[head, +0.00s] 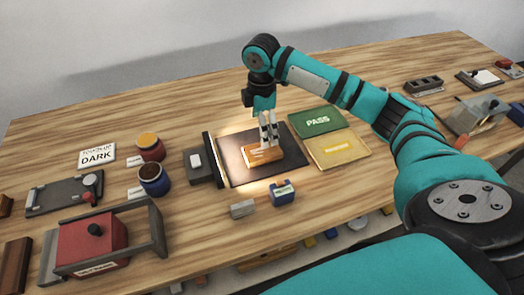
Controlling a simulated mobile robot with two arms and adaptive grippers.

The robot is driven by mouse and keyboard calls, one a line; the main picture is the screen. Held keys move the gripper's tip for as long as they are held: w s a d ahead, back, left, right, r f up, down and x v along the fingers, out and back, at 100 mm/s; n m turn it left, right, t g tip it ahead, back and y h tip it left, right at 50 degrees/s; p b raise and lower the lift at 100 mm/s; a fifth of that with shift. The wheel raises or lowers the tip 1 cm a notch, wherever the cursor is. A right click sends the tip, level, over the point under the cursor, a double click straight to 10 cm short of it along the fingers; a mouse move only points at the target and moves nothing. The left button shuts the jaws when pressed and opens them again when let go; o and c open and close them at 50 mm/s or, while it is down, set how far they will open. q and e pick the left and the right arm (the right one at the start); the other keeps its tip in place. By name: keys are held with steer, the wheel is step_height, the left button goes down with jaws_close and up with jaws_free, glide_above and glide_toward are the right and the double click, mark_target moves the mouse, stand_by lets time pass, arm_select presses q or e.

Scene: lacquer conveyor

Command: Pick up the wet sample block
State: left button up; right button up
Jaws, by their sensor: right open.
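The sample block (262,156) is an orange-brown block with a pale label. It lies on a dark mat (234,171) in the middle of the table, under a bright patch of light. My right gripper (269,142) points down with its striped fingers open, right at the block's upper side. I cannot tell whether the fingers touch the block or stand around it. Part of the block's far side is hidden behind the fingers. My left gripper is not in view.
A green PASS panel (317,121) and a yellow panel (338,150) lie right of the mat. A dark upright bar (212,160) stands at its left. A blue device (283,192) and a grey block (243,209) sit in front. Two jars (154,179) and a red machine (92,242) stand left.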

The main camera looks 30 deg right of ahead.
glide_above(261, 151)
step_height(261, 151, down, 4)
steer(key=shift+d+f, duration=0.1)
steer(key=shift+f, duration=0.5)
step_height(261, 151, down, 5)
steer(key=shift+r+p, duration=0.1)
steer(key=shift+p, duration=0.7)
steer(key=c, duration=0.4)
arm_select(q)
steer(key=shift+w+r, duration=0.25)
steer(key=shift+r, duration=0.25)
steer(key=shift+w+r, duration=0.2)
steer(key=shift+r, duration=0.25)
arm_select(e)
steer(key=c, duration=0.9)
steer(key=shift+c, duration=0.2)
